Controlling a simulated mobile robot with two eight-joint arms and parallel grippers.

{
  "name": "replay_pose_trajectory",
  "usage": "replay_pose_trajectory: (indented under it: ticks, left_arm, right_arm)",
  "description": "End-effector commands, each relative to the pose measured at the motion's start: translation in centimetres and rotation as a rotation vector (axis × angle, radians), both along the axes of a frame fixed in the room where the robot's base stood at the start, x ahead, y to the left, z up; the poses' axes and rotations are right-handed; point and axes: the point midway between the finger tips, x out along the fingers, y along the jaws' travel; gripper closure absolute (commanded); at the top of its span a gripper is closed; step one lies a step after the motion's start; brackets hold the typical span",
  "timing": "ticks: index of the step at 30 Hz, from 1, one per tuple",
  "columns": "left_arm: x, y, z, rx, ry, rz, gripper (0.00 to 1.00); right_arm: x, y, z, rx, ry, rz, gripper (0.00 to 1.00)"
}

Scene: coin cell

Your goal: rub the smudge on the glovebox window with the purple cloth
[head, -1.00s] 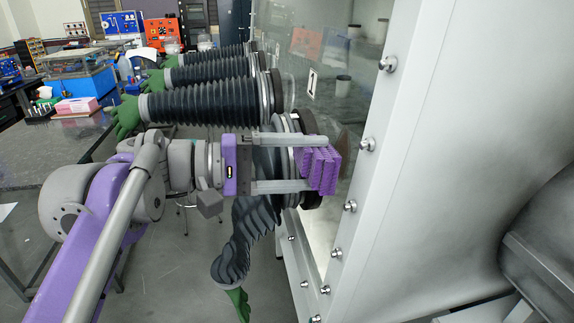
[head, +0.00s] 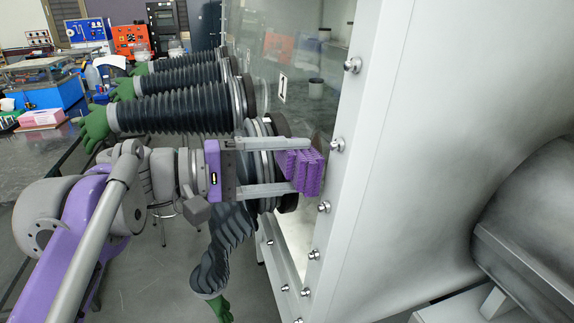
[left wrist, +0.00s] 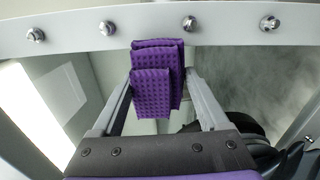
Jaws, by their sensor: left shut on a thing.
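The purple cloth (head: 299,172), folded and waffle-textured, is in my left gripper (head: 297,167), whose fingers are shut on it above and below. The left wrist view also shows the cloth (left wrist: 156,80) between the fingers. It is at the glovebox window (head: 300,75), near the white frame; I cannot tell whether it touches the glass. A small brownish patch (head: 318,141), perhaps the smudge, shows just above and right of the cloth and is partly hidden. In the left wrist view a cloudy grey area (left wrist: 235,65) lies right of the cloth. My right gripper is not in view.
The glovebox's white frame (head: 365,150) with several bolts stands close to the right of the cloth. Black ribbed glove sleeves (head: 172,110) with green hands stick out beside and behind my left arm. A dark bench (head: 40,150) stands at the left.

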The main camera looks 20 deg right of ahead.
Motion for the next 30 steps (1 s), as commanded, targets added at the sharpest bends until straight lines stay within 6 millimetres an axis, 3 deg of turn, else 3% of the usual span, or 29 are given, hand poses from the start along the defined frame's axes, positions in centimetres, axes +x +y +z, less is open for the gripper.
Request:
replay_pose_trajectory:
  ticks: [30]
  left_arm:
    - [0.3, -1.7, -0.1, 0.0, 0.0, 0.0, 0.67]
  right_arm:
    - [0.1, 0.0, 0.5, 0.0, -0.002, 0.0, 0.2]
